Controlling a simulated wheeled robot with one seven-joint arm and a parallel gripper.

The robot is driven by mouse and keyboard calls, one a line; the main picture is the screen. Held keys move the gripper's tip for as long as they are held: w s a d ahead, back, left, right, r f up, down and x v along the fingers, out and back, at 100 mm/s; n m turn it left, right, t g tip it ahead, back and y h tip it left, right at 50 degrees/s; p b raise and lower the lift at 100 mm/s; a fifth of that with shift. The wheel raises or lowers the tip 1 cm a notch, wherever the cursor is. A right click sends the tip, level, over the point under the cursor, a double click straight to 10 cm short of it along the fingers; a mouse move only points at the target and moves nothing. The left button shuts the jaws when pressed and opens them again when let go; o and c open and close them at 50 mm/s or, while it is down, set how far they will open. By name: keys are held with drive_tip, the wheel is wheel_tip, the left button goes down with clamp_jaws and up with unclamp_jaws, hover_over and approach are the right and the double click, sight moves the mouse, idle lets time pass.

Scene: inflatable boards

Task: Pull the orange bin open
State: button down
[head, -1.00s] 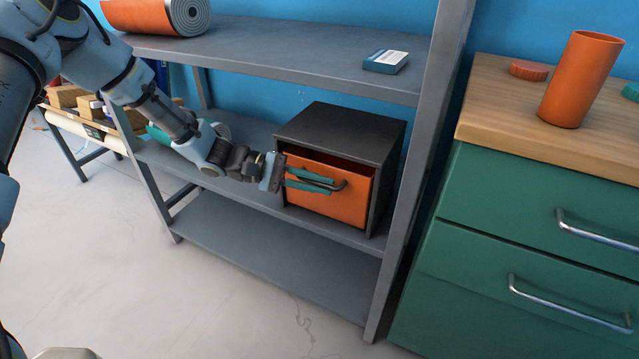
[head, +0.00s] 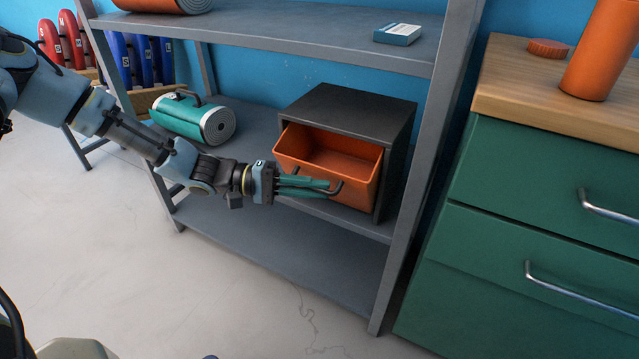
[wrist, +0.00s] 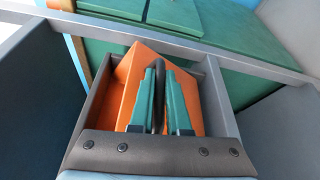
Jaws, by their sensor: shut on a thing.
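The orange bin (head: 354,183) sits in a dark grey box housing (head: 346,103) on the middle shelf of a metal rack. It is pulled partly out, and its inside looks empty from above. My gripper (head: 328,189) is in front of the bin, its teal fingers shut on the bin's dark handle (head: 337,190). In the wrist view the fingers close on both sides of the handle (wrist: 159,95), with the orange bin (wrist: 124,88) behind them.
The grey rack's right post (head: 424,165) stands close beside the housing. A green drawer cabinet (head: 520,215) is further right. A teal-and-silver roll (head: 195,120) lies on the same shelf to the left. The floor (head: 230,290) in front is clear.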

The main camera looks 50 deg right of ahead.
drive_tip(key=shift+s+a+f+m+g+b, duration=0.15)
drive_tip(key=shift+a+f+m+g+b, duration=0.15)
drive_tip(key=shift+a+f+m+b, duration=0.3)
drive_tip(key=shift+a+f, duration=0.1)
drive_tip(key=shift+f, duration=0.1)
drive_tip(key=c, duration=1.2)
unclamp_jaws()
drive_tip(key=shift+o, duration=0.2)
drive_tip(key=v, duration=1)
drive_tip(key=shift+w+a+p, duration=0.25)
drive_tip(key=shift+a+p, duration=0.05)
drive_tip(key=shift+f, duration=0.1)
